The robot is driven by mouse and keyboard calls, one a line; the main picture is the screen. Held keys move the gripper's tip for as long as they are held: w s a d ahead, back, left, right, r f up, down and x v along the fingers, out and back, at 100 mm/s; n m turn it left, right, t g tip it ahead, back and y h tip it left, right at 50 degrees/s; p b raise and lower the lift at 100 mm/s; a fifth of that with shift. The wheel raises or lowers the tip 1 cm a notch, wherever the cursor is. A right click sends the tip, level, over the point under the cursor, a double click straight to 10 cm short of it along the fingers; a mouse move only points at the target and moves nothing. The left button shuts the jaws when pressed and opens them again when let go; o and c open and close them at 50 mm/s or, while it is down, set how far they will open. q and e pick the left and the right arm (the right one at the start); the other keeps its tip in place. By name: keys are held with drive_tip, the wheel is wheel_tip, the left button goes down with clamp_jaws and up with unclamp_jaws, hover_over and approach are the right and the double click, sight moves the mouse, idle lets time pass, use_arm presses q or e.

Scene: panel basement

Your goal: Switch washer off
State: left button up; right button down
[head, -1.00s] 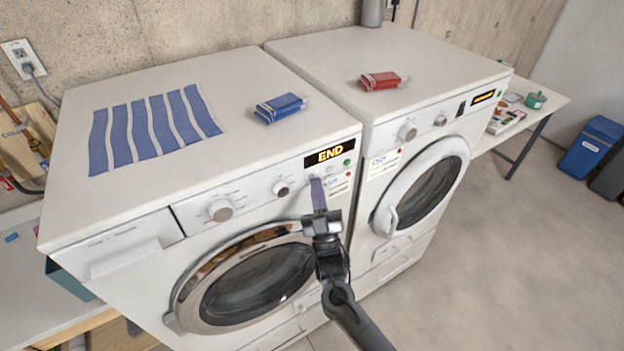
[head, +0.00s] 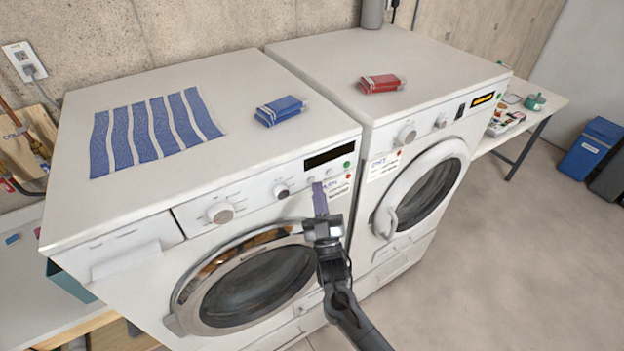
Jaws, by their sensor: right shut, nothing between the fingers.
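The washer (head: 130,220) is the left white machine, with a round glass door, a knob (head: 220,212) and a smaller knob (head: 281,190) on its panel. Its display (head: 328,157) is dark and blank. A green light (head: 347,165) and a red one sit at the panel's right end. My right gripper (head: 318,190) is shut and empty, its purple-grey fingertips just below the small buttons under the display. Whether the tips touch the panel I cannot tell. My left gripper is not in view.
The dryer (head: 450,75) stands close on the right, its display lit. A striped blue cloth (head: 150,130) and a blue pack (head: 280,110) lie on the washer; a red pack (head: 380,84) lies on the dryer. The floor (head: 500,260) at right is clear.

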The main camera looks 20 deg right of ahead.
drive_tip(key=shift+s, duration=0.1)
drive_tip(key=shift+s, duration=0.1)
drive_tip(key=s+p, duration=0.1)
drive_tip(key=s, duration=0.1)
drive_tip(key=s+d+p, duration=0.1)
drive_tip(key=s+p, duration=0.2)
drive_tip(key=shift+s+d, duration=0.25)
drive_tip(key=shift+s, duration=0.05)
idle(0.6)
